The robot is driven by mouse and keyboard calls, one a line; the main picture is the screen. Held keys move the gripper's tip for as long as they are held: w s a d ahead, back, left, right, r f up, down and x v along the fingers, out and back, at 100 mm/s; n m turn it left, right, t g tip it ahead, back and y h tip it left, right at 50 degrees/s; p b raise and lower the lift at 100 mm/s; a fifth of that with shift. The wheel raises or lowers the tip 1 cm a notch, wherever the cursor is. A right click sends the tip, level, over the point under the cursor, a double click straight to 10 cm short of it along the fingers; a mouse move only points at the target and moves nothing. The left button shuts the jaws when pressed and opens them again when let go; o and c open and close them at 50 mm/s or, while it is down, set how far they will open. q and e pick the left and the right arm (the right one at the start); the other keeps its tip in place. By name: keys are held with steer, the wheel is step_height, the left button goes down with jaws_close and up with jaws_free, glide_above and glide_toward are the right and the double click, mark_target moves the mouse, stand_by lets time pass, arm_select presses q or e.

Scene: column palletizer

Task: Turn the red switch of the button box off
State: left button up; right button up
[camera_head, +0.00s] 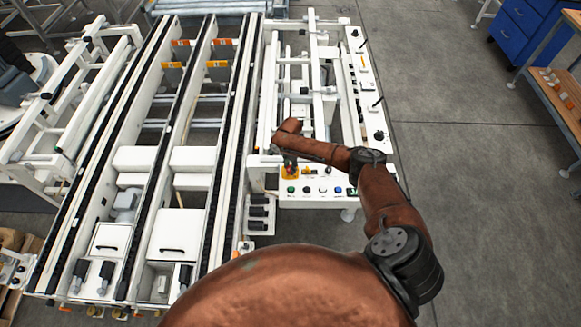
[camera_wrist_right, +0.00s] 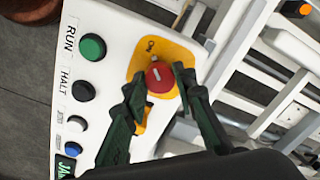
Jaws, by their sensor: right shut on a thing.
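The button box shows as a white panel (camera_wrist_right: 118,28) in the right wrist view and as a white front panel (camera_head: 325,202) in the head view. Its red switch (camera_wrist_right: 159,76) is a round knob with a pale mark, on a yellow plate (camera_wrist_right: 178,50) lettered ON. The dark green fingers of my right gripper (camera_wrist_right: 162,84) are on either side of the knob, shut on it. The fingers hide part of the plate and its other lettering. In the head view the right gripper (camera_head: 290,165) is over the panel's left end. My left gripper is not in view.
Beside the switch are a green RUN button (camera_wrist_right: 92,47), a black HALT button (camera_wrist_right: 84,91), a white button (camera_wrist_right: 82,118) and a blue button (camera_wrist_right: 75,139). White conveyor frames (camera_head: 170,150) stand to the left. Floor (camera_head: 460,190) at right is clear.

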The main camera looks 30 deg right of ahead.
steer(key=shift+s+n+p, duration=0.1)
steer(key=shift+n+p, duration=0.2)
steer(key=shift+p, duration=0.4)
steer(key=n+p, duration=0.1)
steer(key=p, duration=0.1)
steer(key=shift+s+a+r+n+p, duration=0.1)
steer(key=shift+n+p, duration=0.25)
steer(key=shift+n, duration=0.05)
steer(key=shift+n+p, duration=0.4)
steer(key=shift+n, duration=0.5)
steer(key=n, duration=0.2)
steer(key=shift+f+n, duration=0.2)
steer(key=shift+n, duration=0.2)
steer(key=n, duration=1)
steer(key=shift+n, duration=0.4)
